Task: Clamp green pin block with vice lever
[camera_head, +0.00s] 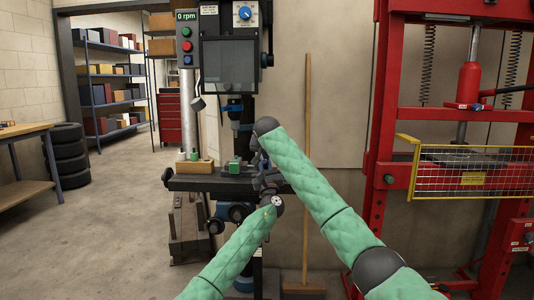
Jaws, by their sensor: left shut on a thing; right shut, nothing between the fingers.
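The green pin block (234,164) sits at the dark vice on the drill press table (215,183); I cannot tell how tightly the jaws hold it. My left gripper (266,182) is at the right side of the vice, shut on what appears to be the vice lever; the lever itself is mostly hidden behind the gripper and wrist. My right gripper (257,160) is shut and empty, just right of the green pin block, partly hidden by its own dark wrist.
A wooden block (195,167) with another green piece (194,156) stands at the table's left. The drill press head (230,65) hangs above the vice. A broom (307,150) leans on the wall. A red press frame (385,110) with a yellow guard (465,172) stands right.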

